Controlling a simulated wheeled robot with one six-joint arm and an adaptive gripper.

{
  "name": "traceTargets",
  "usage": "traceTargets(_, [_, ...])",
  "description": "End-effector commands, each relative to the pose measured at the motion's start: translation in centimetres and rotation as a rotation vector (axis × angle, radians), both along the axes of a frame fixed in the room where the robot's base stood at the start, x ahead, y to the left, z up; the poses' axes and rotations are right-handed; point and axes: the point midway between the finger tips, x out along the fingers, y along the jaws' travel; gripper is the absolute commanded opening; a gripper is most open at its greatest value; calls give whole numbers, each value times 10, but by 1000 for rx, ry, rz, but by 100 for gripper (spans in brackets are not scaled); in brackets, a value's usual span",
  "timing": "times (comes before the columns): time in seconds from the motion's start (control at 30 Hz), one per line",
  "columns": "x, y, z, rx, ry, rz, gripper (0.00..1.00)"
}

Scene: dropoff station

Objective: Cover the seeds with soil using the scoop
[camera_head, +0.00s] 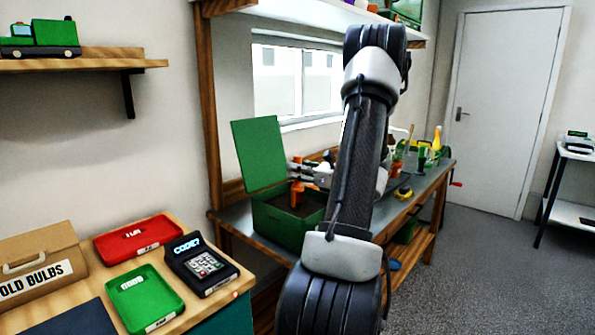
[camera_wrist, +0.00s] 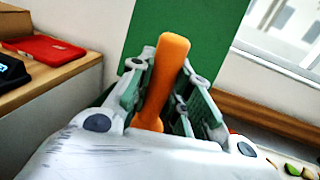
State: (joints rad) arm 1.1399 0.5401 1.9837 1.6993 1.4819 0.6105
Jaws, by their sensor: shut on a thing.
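My gripper (camera_head: 305,171) is above the open green box of soil on the bench. In the wrist view my gripper (camera_wrist: 163,95) is shut on an orange handle, which I take to be the scoop (camera_wrist: 166,70). In the head view the orange scoop (camera_head: 297,194) reaches down to the soil; I cannot tell whether its hidden lower end is in it. The green soil box (camera_head: 279,226) holds dark soil (camera_head: 303,208), and its green lid (camera_head: 259,153) stands raised at the back. The seeds cannot be made out. My arm hides the bench's middle.
The grey bench (camera_head: 240,226) runs back along the wall under a window, with pots and bottles farther along. A side table at left holds a red tray (camera_head: 138,238), a green tray (camera_head: 146,298), a keypad device (camera_head: 203,264) and a cardboard box (camera_head: 40,268).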

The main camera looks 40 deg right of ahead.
Motion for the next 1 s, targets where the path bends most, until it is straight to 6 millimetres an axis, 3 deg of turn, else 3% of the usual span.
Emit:
traceTargets(0.47, [0,0,-1,1,4,0,0])
traceTargets(1.0, [0,0,46,-2,2,0,0])
